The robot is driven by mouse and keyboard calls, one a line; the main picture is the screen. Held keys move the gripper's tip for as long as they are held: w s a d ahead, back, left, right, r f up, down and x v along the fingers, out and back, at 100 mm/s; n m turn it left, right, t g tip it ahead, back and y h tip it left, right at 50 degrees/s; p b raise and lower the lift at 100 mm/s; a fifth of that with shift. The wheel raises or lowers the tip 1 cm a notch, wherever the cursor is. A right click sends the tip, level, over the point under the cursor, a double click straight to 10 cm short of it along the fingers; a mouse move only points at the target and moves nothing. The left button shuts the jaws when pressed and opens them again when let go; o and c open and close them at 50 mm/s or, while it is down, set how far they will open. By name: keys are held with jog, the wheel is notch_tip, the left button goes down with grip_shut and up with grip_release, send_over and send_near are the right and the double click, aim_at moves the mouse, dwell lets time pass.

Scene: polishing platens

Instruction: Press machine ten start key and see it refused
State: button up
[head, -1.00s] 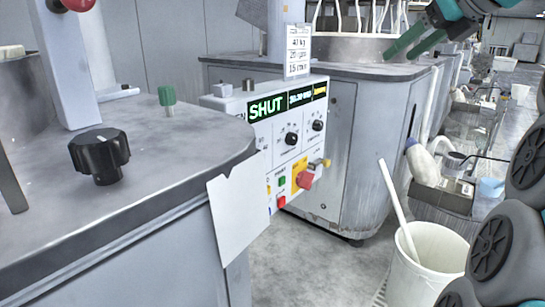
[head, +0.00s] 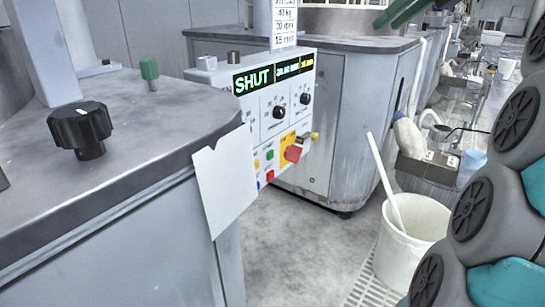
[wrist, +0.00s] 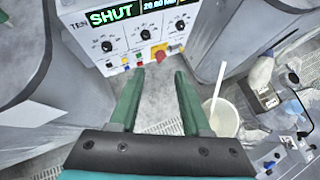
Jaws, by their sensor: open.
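The control panel (head: 262,120) of a grey polishing machine reads SHUT in green, with smaller green and yellow readouts beside it. In the wrist view the panel (wrist: 172,33) carries a label that begins TEN. Below two black knobs (head: 279,112) are small coloured keys, among them a green key (head: 270,154) and a red key (head: 270,176). A red stop button (head: 293,153) sits on a yellow plate at their right. My gripper (wrist: 158,76) is open and empty, its two green fingers pointing toward the panel's lower edge, apart from the keys.
A worktop with a black star knob (head: 81,130) and a hanging white sheet (head: 224,182) stands at the left. A white bucket (head: 412,245) with a stick stands on the floor at the right. Bottles and boxes line the far right. Floor before the panel is clear.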

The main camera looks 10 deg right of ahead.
grip_shut()
dwell(1.4)
